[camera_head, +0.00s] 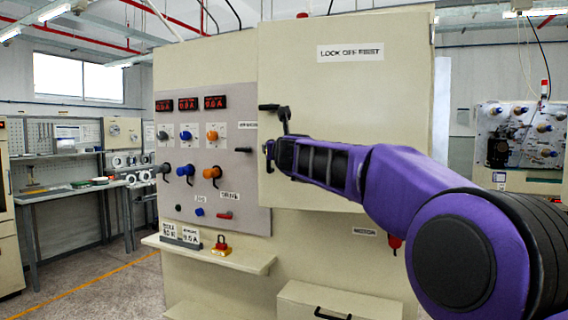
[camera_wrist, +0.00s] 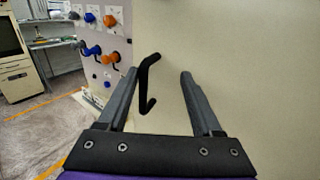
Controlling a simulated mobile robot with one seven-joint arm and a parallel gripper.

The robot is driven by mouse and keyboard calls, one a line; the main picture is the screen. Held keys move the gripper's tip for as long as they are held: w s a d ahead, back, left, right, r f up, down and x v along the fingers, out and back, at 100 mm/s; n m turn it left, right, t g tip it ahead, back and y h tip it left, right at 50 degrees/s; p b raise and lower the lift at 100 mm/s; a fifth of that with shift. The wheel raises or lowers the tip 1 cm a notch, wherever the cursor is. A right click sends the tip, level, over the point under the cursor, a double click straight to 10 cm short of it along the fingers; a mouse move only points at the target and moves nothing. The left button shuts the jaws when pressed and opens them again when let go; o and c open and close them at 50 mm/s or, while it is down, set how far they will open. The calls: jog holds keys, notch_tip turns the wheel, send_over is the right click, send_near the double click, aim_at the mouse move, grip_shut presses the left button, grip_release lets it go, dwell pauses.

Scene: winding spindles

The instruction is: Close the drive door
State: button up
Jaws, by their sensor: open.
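The drive door (camera_head: 345,105) is a large cream panel marked "LOCK OFF FIRST" on the front of the cream cabinet. It fills the right of the wrist view (camera_wrist: 240,60). How far it stands from the cabinet face I cannot tell. A black bent handle (camera_head: 284,117) sits near its left edge. Contact is not clear.
Left of the door, a grey control panel (camera_head: 205,215) carries knobs, levers and red displays. Below it, a narrow shelf (camera_head: 250,262) holds a red padlock (camera_head: 221,246) and small signs. A drawer (camera_head: 335,298) is at lower right.

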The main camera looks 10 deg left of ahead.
jog(key=d+b+v, duration=0.1)
jog(key=b+v, duration=0.1)
jog(key=v, duration=0.6)
jog(key=shift+h, duration=0.3)
jog(key=shift+w+f, duration=0.1)
jog(key=shift+w, duration=0.05)
jog(key=s+a, duration=0.2)
jog(key=s, duration=0.8)
jog(key=s+a+y+p, duration=0.1)
jog(key=s+a, duration=0.1)
jog(key=s, duration=0.8)
jog(key=shift+s+r, duration=0.25)
jog(key=shift+s, duration=0.15)
dwell(0.4)
jog(key=shift+r, duration=0.1)
dwell(0.4)
